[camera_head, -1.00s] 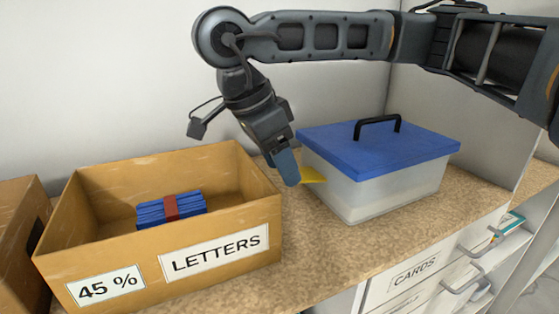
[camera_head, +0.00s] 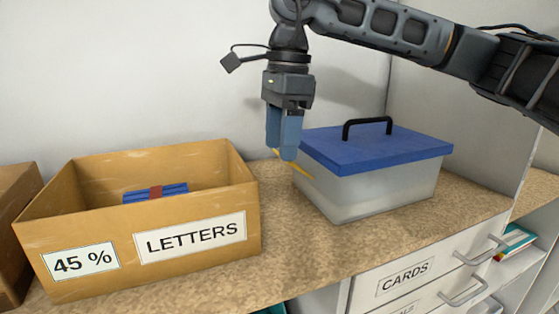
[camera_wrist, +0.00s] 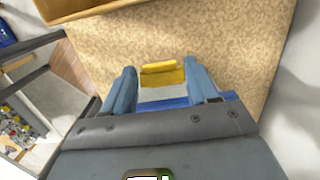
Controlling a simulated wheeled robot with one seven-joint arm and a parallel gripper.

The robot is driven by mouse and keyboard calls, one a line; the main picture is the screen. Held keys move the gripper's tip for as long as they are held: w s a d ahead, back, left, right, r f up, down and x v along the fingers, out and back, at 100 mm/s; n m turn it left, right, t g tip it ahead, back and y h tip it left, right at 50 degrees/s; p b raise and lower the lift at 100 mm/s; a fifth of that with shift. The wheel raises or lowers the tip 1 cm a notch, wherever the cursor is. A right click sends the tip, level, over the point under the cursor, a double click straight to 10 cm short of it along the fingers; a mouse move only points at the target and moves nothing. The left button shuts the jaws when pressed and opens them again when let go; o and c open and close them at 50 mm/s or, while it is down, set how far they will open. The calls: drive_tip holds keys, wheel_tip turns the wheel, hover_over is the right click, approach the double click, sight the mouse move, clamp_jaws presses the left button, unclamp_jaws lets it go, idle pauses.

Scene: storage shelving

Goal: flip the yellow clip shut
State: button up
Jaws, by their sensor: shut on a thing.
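The clear box (camera_head: 375,190) with a blue lid (camera_head: 385,150) and black handle stands on the shelf. Its yellow clip (camera_head: 304,170) is on the left end and slants up and outward, not flat against the wall. My gripper (camera_head: 284,152) points down at that end, just left of the lid. In the head view the fingers hide part of the clip.
A cardboard box (camera_head: 190,244) labelled LETTERS, with a blue bundle (camera_head: 172,193) inside, stands to the left. Bare shelf (camera_head: 290,235) lies between the boxes. A wall rises behind; drawers (camera_head: 405,280) are below the front edge.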

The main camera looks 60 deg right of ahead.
drive_tip(key=d+t+y+b, duration=0.1)
drive_tip(key=s+d+t+y+b, duration=0.1)
drive_tip(key=y+b, duration=0.1)
drive_tip(key=shift+s+d+r, duration=0.15)
drive_tip(key=shift+s+r, duration=0.1)
drive_tip(key=shift+r, duration=0.1)
drive_tip(key=shift+s+d+r+t+y+b, duration=0.2)
drive_tip(key=shift+s+d+t+y+b, duration=0.25)
drive_tip(key=shift+y+b, duration=0.35)
drive_tip(key=shift+s+d+r+t+y+b, duration=0.25)
drive_tip(key=shift+d+t+y+b, duration=0.3)
drive_tip(key=shift+b, duration=0.3)
drive_tip(key=o, duration=1.2)
drive_tip(key=shift+p+v, duration=0.5)
drive_tip(key=shift+v, duration=3.4)
drive_tip(key=shift+d, duration=0.1)
